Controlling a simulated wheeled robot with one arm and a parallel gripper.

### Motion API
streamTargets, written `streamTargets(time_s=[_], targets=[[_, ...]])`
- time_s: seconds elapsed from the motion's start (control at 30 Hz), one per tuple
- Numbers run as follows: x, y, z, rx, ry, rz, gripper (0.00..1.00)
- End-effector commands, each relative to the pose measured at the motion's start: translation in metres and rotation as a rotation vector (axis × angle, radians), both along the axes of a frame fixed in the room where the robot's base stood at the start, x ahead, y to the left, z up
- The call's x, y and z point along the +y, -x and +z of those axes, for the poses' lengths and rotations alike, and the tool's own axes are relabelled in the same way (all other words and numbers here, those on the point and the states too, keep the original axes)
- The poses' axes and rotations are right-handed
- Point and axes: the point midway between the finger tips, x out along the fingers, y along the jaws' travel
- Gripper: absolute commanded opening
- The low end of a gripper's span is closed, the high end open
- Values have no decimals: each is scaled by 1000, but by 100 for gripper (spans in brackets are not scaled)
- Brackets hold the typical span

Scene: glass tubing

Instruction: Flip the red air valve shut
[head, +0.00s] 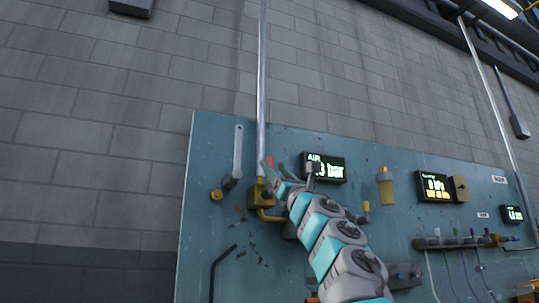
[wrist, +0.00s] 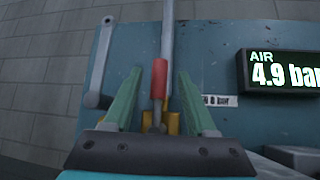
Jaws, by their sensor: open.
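The red valve handle (wrist: 159,78) stands upright in the wrist view, its grey lever running down to a brass valve body (wrist: 172,122) on the vertical pipe. My gripper (wrist: 158,76) is open, with one green finger on each side of the handle and visible gaps between. In the head view my gripper (head: 271,167) is at the pipe, just above the brass valve body (head: 262,193), and mostly hides the handle. The AIR display (wrist: 282,72) reads 4.9 bar; in the head view this display (head: 336,168) is partly covered by my arm.
A small white label (wrist: 220,101) is right of the valve.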

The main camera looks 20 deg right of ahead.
Motion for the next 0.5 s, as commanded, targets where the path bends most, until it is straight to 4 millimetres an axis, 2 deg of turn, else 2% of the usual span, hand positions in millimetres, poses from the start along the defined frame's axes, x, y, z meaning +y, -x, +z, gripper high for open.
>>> streamTargets(time_s=[0.03,0.1,0.3,0.5], targets=[[2,-5,14,-2,1,3,57],[3,-11,21,-3,-1,3,57],[3,-24,28,0,-4,-1,57],[5,-25,28,-2,-2,0,57]])
